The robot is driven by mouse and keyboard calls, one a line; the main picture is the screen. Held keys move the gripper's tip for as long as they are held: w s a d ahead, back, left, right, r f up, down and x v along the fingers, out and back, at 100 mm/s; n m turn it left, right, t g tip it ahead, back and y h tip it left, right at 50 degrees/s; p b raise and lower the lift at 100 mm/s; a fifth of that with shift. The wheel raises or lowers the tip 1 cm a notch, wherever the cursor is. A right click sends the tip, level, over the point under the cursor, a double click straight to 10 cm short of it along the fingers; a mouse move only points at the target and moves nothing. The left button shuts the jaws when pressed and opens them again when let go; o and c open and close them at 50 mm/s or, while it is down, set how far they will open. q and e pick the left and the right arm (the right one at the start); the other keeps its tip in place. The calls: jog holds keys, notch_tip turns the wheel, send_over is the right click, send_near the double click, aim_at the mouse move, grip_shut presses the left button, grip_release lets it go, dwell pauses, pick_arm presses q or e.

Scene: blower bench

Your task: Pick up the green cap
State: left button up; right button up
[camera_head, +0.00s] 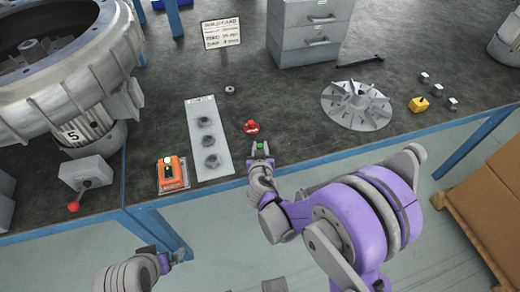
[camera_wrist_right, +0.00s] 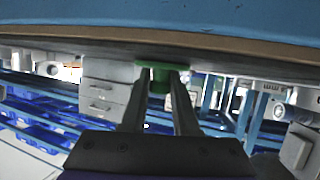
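The green cap (camera_head: 260,146) is at the front edge of the bench, between the fingertips of my right gripper (camera_head: 260,150). In the right wrist view the green cap (camera_wrist_right: 158,64) has a wide rim close to the dark bench surface and a narrower part that fills the gap between both fingers (camera_wrist_right: 159,85). The fingers appear to touch it on both sides, and they hide part of it. I see no clear gap between cap and bench. My left gripper (camera_head: 165,257) is empty below the bench edge, with its fingers apart.
A red part (camera_head: 251,127) lies just behind the cap. A grey strip with rings (camera_head: 222,150) and an orange box (camera_head: 172,174) are to the left. A drawer cabinet (camera_head: 308,30) stands behind.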

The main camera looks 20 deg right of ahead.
aim_at(262, 147)
grip_shut()
notch_tip(262, 147, up, 10)
jog(key=p, duration=0.2)
jog(key=shift+p, duration=0.3)
jog(key=shift+s+d+f+p, duration=0.1)
jog(key=shift+s+d+p, duration=0.15)
jog(key=shift+p, duration=0.3)
jog(key=shift+s+d+r+n+y+p, duration=1.3)
jog(key=shift+r+y+p, duration=0.4)
jog(key=shift+p, duration=1.3)
jog(key=shift+w+a+f, duration=0.1)
jog(key=shift+w+f, duration=0.3)
jog(key=shift+f, duration=0.35)
jog(key=shift+w+d+f, duration=0.1)
jog(key=shift+w+f, duration=0.3)
jog(key=shift+f, duration=0.3)
jog(key=shift+w+a+f, duration=0.1)
jog(key=shift+w+f, duration=0.3)
jog(key=shift+f, duration=0.35)
